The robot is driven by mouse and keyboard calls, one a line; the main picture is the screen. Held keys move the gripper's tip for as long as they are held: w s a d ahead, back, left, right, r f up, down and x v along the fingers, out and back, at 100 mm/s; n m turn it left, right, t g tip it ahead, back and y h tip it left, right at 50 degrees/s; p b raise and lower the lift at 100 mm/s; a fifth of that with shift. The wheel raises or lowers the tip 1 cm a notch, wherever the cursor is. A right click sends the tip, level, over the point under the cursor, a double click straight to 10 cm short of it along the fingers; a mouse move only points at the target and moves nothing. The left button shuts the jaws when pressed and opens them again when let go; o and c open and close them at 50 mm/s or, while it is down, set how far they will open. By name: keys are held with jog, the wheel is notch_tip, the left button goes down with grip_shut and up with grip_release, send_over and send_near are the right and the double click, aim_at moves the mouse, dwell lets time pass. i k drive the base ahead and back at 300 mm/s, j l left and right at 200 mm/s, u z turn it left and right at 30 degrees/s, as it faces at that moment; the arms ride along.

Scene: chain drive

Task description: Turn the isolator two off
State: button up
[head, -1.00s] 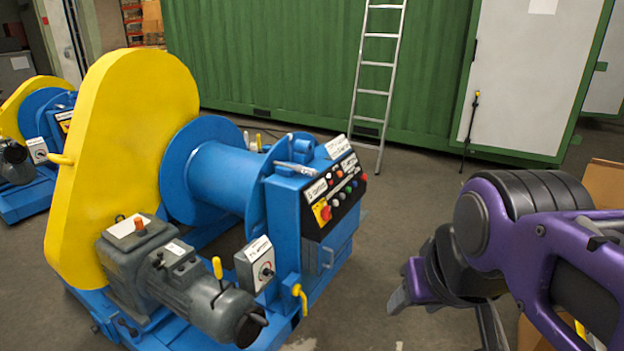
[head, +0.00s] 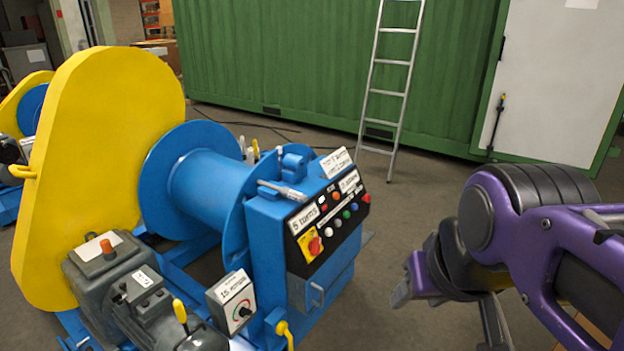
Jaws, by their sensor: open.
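A blue winch with a yellow chain guard (head: 95,170) stands at the left and middle. Its sloped control panel (head: 330,228) has several coloured buttons and white labels, one reading "5 turns". A red rotary switch on a yellow plate (head: 314,245) sits at the panel's lower left. A grey box with a dark knob (head: 236,305) and a white label stands lower, in front of the drum. No label I can read says isolator two, so I cannot tell which control it is. My gripper (head: 449,308) is open and empty, right of the panel and apart from it.
Yellow-handled levers (head: 181,315) stick up near the motor. A second winch (head: 28,105) is partly visible at the far left. An aluminium ladder (head: 389,80) leans on a green container (head: 290,65) behind.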

aim_at(314, 246)
jog(key=i+l+u, duration=0.1)
jog(key=i+l, duration=0.55)
jog(key=i, duration=0.1)
